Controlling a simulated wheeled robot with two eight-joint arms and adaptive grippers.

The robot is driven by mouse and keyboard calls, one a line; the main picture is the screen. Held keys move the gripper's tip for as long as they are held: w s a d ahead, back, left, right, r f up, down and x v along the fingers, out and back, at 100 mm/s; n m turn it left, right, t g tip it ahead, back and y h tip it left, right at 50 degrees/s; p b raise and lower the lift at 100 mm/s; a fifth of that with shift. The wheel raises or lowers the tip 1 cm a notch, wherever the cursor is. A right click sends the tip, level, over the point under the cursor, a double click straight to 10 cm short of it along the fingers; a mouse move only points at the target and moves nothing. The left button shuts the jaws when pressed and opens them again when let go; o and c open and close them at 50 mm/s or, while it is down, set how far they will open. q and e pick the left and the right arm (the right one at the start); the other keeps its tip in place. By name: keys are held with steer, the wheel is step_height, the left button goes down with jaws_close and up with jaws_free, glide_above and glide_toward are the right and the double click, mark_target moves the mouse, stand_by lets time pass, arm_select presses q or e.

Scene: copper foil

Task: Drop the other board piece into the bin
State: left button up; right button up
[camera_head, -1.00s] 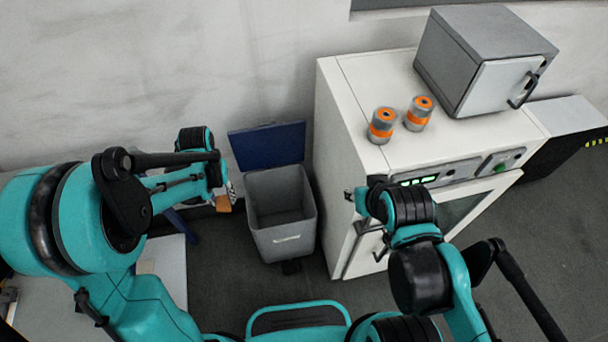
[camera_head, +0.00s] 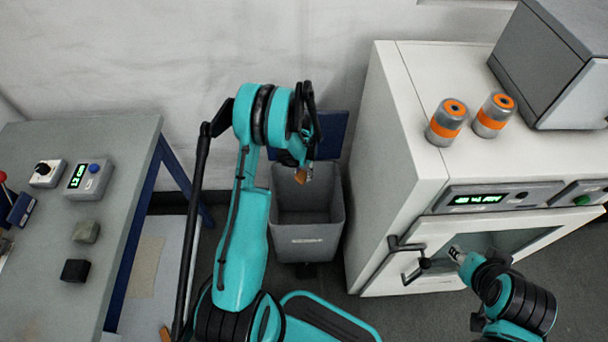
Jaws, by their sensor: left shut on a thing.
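A grey bin (camera_head: 308,242) with its blue lid (camera_head: 333,135) open stands on the floor between the table and the white cabinet. My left gripper (camera_head: 303,170) is over the back part of the bin opening, as seen from the head. It is shut on a small brown board piece (camera_head: 300,176), which appears above the bin's inside. My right gripper (camera_head: 457,254) is at the cabinet front, near the door handle; its fingers are too small to tell open from shut.
The white cabinet (camera_head: 385,165) stands close to the bin's right, with two orange-banded canisters (camera_head: 447,122) and a grey box oven (camera_head: 560,65) on top. At left, a grey table (camera_head: 125,150) holds small devices and blocks. Dark floor lies around the bin.

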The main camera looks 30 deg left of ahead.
mark_target(303, 180)
arm_select(q)
steer(key=shift+a+f+b, duration=0.1)
steer(key=shift+f+b, duration=1.5)
steer(key=shift+f, duration=1.45)
steer(key=o, duration=1.2)
steer(key=shift+r, duration=0.1)
step_height(303, 180, up, 12)
steer(key=shift+f, duration=0.1)
